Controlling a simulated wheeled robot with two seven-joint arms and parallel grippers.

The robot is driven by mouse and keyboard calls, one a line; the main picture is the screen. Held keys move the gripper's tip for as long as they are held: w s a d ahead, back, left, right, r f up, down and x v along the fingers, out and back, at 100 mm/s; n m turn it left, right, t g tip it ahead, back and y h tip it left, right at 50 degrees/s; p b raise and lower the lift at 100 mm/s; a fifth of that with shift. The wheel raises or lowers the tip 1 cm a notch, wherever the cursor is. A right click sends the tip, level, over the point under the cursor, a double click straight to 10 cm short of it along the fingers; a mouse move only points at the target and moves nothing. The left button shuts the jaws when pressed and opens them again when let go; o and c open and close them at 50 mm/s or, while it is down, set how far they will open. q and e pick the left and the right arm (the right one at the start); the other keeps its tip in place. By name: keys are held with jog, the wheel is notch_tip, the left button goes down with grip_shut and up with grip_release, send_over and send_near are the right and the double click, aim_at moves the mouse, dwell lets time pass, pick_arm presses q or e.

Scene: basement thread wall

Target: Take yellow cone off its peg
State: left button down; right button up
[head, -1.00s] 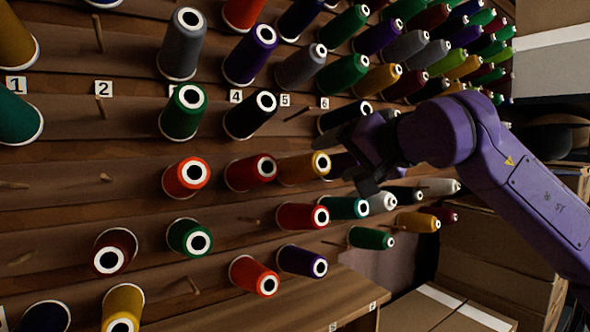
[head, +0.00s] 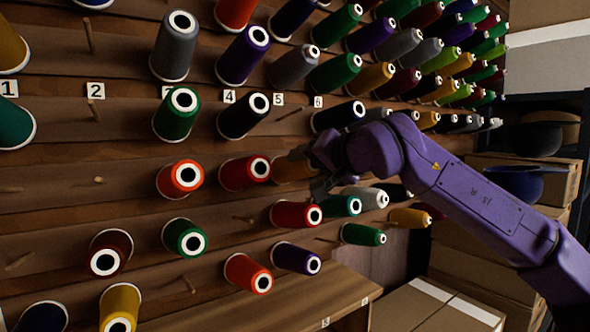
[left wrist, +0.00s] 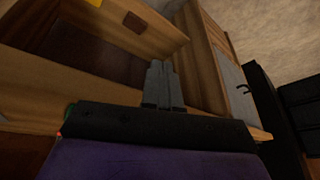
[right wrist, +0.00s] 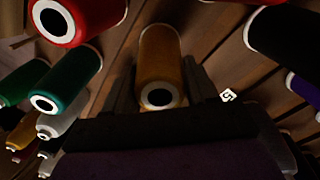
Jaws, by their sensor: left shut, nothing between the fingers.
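The yellow cone (head: 290,169) sits on its peg on the thread wall, in the row below the numbered tags. My right gripper (head: 312,170) is at its front end and hides that end in the head view. In the right wrist view the yellow cone (right wrist: 160,62) points at the camera, its white-ringed end between the two fingers of the right gripper (right wrist: 160,92). The fingers are apart, one on each side of the cone; I cannot tell whether they touch it. My left gripper (left wrist: 162,84) is shut and empty in the left wrist view, away from the wall cones.
A red cone (head: 244,172) is close on the left, another red cone (head: 296,214) below, and a black cone (head: 340,116) above. A green cone (head: 341,205) is below right. A wooden ledge (head: 300,297) and cardboard boxes (head: 415,305) stand below the wall.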

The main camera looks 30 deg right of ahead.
jog(key=a+v, duration=0.1)
jog(key=v, duration=1)
jog(key=shift+s+d+b, duration=0.35)
jog(key=shift+s+d, duration=0.1)
jog(key=s+r+p, duration=0.1)
jog(key=s, duration=0.1)
jog(key=s+r, duration=0.1)
jog(key=shift+s+d+r+p, duration=0.15)
jog(key=shift+s+r+p, duration=0.2)
jog(key=shift+s, duration=0.05)
jog(key=shift+w, duration=0.1)
